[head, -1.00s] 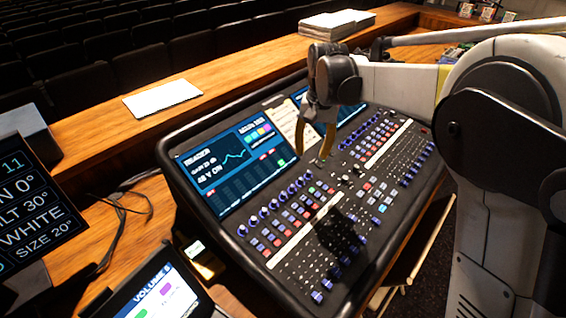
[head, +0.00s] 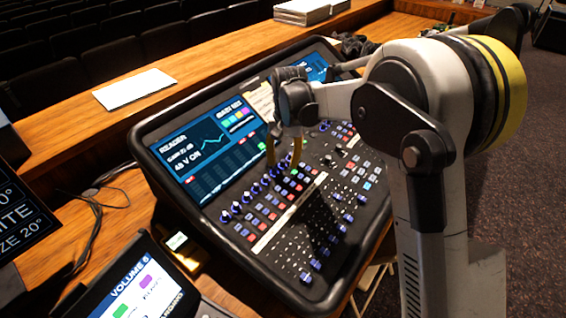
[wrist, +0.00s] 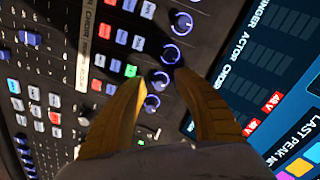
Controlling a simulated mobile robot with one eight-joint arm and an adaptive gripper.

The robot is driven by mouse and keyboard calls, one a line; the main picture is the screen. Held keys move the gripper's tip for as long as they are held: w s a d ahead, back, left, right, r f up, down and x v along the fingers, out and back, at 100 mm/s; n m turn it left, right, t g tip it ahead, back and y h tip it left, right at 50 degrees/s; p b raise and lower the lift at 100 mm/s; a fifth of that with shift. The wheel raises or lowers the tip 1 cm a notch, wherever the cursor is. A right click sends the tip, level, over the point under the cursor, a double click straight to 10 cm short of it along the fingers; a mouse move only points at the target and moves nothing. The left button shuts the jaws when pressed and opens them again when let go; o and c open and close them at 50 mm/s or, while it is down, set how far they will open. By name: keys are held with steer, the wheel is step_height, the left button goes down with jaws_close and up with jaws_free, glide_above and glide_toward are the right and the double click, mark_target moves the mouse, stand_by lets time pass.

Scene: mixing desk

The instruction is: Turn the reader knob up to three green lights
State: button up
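The mixing desk (head: 150,160) has a row of blue-ringed knobs (head: 236,208) below its left screen (head: 205,150). That screen reads "READER", a gain figure that looks like 23 dB, and "48 V ON". My gripper (head: 283,164) is over the upper right end of this row, its yellow fingers pointing down. In the wrist view the fingers (wrist: 160,78) are apart, with one ringed knob (wrist: 160,81) between the tips and another (wrist: 152,103) behind it. Contact cannot be told. Which knob is the reader's is not readable. A green-lit button (wrist: 131,70) shows beside the left fingertip.
Coloured buttons and faders fill the desk around the knobs. A tablet marked "VOLUME" (head: 140,285) stands at the front left. White paper (head: 133,89) lies on the wooden ledge behind. Cables (head: 95,205) lie left of the desk.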

jaws_close()
steer(key=shift+r+m, duration=0.1)
steer(key=shift+m, duration=0.3)
steer(key=shift+m+p, duration=0.9)
steer(key=shift+m, duration=1.5)
jaws_free()
